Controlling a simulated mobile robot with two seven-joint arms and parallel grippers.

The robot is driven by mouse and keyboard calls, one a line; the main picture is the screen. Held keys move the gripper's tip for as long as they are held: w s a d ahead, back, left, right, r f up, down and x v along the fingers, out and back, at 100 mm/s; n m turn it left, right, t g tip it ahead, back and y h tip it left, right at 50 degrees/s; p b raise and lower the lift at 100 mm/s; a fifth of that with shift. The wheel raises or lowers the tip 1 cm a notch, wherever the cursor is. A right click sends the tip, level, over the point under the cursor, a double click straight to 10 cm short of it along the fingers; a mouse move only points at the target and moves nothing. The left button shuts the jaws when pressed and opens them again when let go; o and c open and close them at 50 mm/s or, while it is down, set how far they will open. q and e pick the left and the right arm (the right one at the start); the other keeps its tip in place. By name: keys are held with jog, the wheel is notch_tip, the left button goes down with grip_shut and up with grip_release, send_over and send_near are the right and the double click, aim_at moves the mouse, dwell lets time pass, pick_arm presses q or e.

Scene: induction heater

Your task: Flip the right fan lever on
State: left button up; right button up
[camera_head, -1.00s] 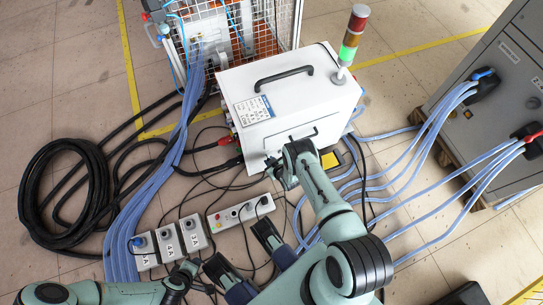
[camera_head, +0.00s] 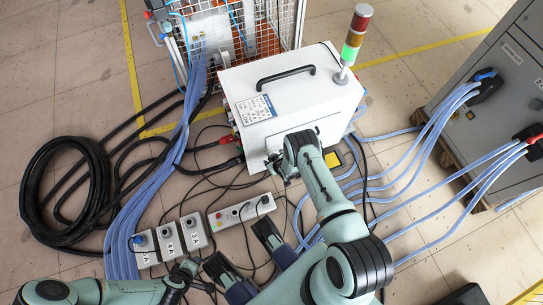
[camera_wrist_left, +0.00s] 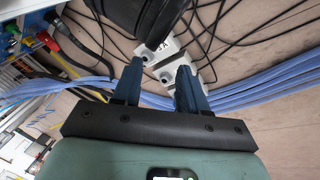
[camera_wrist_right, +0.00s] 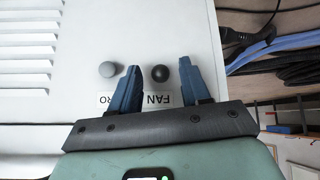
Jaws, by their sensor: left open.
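In the right wrist view, a round black lever tip (camera_wrist_right: 160,73) stands on the white panel by a label reading FAN (camera_wrist_right: 158,99), shown upside down. A grey knob (camera_wrist_right: 110,69) is left of it, by a label partly hidden by a finger. My right gripper (camera_wrist_right: 160,66) is open, with the black tip between its fingertips in the picture; contact cannot be told. In the head view my right gripper (camera_head: 281,170) is at the front of the white heater box (camera_head: 235,78), and hides the levers. My left gripper (camera_head: 237,243) is open and empty above the floor.
Blue hoses (camera_head: 150,205) run left of the heater. A signal tower (camera_head: 353,40) stands on the heater's right. A grey cabinet (camera_head: 500,100) is at right.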

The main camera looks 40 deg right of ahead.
pick_arm(q)
jog(key=s+d+r+g+h+p, duration=0.1)
jog(key=s+d+r+p, duration=0.3)
jog(key=s, duration=0.4)
notch_tip(320, 180, up, 2)
jog(key=shift+r+m+g+p, duration=0.1)
jog(key=shift+m+g+p, duration=0.2)
jog(key=shift+g+p, duration=0.4)
pick_arm(e)
jog(key=v, duration=1.3)
jog(key=shift+r, duration=0.25)
jog(key=s+a+r+m+g+y, duration=0.2)
jog(key=s+a+r+g, duration=0.3)
jog(key=s+a, duration=0.45)
jog(key=s+a+r+m+g+y, duration=0.2)
jog(key=s+a+r+g+y, duration=0.1)
jog(key=s+a+r, duration=0.55)
pick_arm(q)
notch_tip(320, 180, up, 14)
jog(key=g+p, duration=0.1)
jog(key=p, duration=1.3)
jog(key=shift+s+d+f, duration=0.15)
jog(key=shift+s+f, duration=0.05)
jog(key=shift+f, duration=0.05)
pick_arm(e)
notch_tip(320, 180, up, 12)
jog(key=s+a, duration=0.1)
jog(key=shift+s+f+g, duration=0.15)
jog(key=shift+f+g, duration=0.05)
jog(key=shift+g, duration=0.2)
